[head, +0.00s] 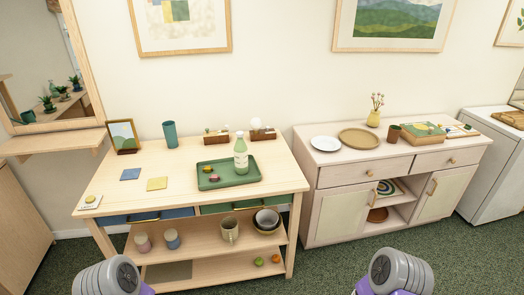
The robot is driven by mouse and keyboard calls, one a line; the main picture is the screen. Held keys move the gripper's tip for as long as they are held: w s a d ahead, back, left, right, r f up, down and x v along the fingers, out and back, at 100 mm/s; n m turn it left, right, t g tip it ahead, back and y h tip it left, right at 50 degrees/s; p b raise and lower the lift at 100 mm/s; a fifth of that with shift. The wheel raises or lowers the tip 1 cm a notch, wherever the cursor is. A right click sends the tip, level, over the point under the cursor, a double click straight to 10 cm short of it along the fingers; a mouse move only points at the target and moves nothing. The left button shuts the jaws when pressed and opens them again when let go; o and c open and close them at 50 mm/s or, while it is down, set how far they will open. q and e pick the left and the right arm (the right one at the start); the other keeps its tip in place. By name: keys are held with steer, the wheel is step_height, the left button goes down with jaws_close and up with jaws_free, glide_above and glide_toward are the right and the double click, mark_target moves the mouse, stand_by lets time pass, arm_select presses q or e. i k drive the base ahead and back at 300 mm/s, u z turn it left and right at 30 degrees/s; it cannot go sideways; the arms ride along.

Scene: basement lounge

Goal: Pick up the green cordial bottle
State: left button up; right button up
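The green cordial bottle (241,165) stands upright on a green tray (217,184), toward the tray's right side. It is pale green with a light cap and a light label. The tray lies on the right half of a light wooden table (120,206). Two small items, one dark red and one yellowish, lie on the tray to the left of the bottle. Neither of my grippers is in view. Only grey and purple links of my two arms show at the bottom edge, well short of the bottle.
Behind the tray are two small wooden boxes (262,135). The table's front right corner is clear.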

mark_target(240, 148)
steer(key=u, duration=0.25)
steer(key=i, duration=0.8)
steer(key=u, duration=0.5)
